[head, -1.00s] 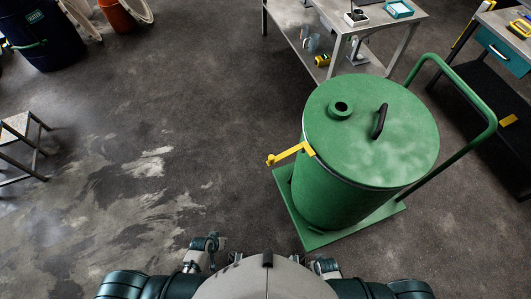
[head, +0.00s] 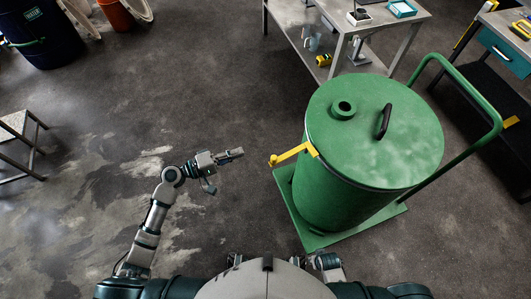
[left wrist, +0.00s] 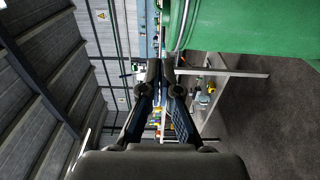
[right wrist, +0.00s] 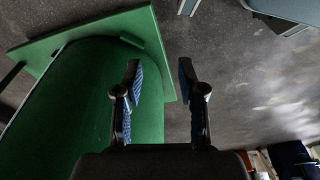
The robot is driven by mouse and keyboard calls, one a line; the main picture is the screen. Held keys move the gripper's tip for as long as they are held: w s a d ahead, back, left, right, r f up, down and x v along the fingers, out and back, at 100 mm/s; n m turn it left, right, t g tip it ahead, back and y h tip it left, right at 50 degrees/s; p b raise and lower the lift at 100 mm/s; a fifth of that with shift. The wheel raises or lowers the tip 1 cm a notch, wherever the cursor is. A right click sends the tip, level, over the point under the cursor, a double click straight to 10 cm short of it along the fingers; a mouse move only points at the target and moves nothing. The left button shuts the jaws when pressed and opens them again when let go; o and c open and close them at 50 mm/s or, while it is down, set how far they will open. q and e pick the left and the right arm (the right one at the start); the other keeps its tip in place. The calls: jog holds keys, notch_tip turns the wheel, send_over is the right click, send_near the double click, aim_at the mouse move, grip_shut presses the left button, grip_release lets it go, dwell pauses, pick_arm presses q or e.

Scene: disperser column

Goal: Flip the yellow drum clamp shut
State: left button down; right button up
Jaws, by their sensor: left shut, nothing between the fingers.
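The yellow drum clamp (head: 293,154) is a lever on the left rim of the green drum (head: 340,195). It sticks outward from the drum, swung open. My left gripper (head: 238,153) is shut and empty, to the left of the clamp's free end with a gap between them. In the left wrist view my left fingers (left wrist: 167,68) are together, and the drum's green side (left wrist: 250,28) shows at upper right; I cannot make out the clamp there. My right gripper (right wrist: 160,75) is open and empty, low beside the drum (right wrist: 85,100).
The drum stands on a green cart (head: 320,240) with a tall tube handle (head: 470,85) at right. A work table (head: 385,30) stands behind. A step stool (head: 18,135) and a dark blue barrel (head: 45,40) are at left. The floor left of the drum is clear.

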pick_arm(q)
jog(key=p+x, duration=0.1)
jog(key=x, duration=0.9)
jog(key=s, duration=0.2)
jog(key=s+d+p, duration=0.1)
jog(key=s, duration=0.1)
jog(key=shift+f, duration=0.1)
pick_arm(e)
jog(key=s+d+f, duration=0.1)
jog(key=s+f, duration=0.2)
jog(key=f, duration=0.2)
jog(key=shift+s+f, duration=0.15)
jog(key=shift+s, duration=0.1)
